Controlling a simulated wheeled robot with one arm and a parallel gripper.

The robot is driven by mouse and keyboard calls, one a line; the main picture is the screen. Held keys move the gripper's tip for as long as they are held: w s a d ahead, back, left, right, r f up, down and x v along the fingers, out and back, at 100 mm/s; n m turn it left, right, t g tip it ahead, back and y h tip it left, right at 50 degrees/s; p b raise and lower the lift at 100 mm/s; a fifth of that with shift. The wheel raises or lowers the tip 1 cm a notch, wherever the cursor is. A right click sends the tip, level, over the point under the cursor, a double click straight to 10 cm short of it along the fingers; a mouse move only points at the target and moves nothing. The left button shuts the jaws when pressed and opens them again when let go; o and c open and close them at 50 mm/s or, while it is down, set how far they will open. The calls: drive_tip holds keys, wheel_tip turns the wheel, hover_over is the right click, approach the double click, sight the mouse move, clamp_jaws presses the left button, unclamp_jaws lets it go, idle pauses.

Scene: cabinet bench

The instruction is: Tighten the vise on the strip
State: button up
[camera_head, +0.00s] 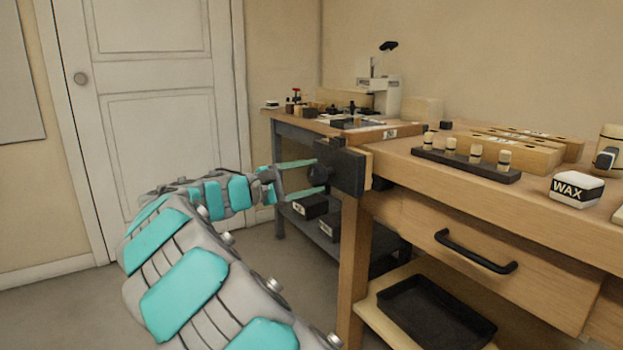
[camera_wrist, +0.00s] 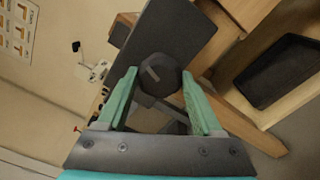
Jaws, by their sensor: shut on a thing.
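The vise (camera_head: 346,168) is a dark plate at the left end of the wooden bench, with a dark round knob (camera_head: 320,173) on its outer face. In the wrist view the vise plate (camera_wrist: 172,32) fills the upper middle, and the knob (camera_wrist: 160,74) sits in front of it. My gripper (camera_head: 316,176) reaches in from the left with its two teal fingers on either side of the knob. In the wrist view my gripper (camera_wrist: 161,88) is shut on the knob. I cannot clearly make out the strip; the vise plate hides most of the gap behind it.
The bench holds a dark rack (camera_head: 465,164) of wooden-handled tools, a wax block (camera_head: 576,189) and a drawer with a black handle (camera_head: 475,252). A black tray (camera_head: 438,315) lies on a shelf below. A second table (camera_head: 290,122) stands behind. Open floor lies left.

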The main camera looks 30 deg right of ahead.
drive_tip(key=shift+f+m+b, duration=0.2)
drive_tip(key=shift+m+b, duration=0.2)
drive_tip(key=shift+b, duration=0.4)
drive_tip(key=shift+d+r+m+b, duration=0.1)
drive_tip(key=shift+m+b, duration=1.5)
drive_tip(key=shift+b, duration=0.5)
drive_tip(key=shift+m+b, duration=0.6)
drive_tip(key=shift+b, duration=0.4)
drive_tip(key=shift+m+b, duration=0.3)
drive_tip(key=shift+m, duration=1.1)
drive_tip(key=m, duration=0.3)
drive_tip(key=shift+d, duration=0.1)
drive_tip(key=shift+m, duration=0.5)
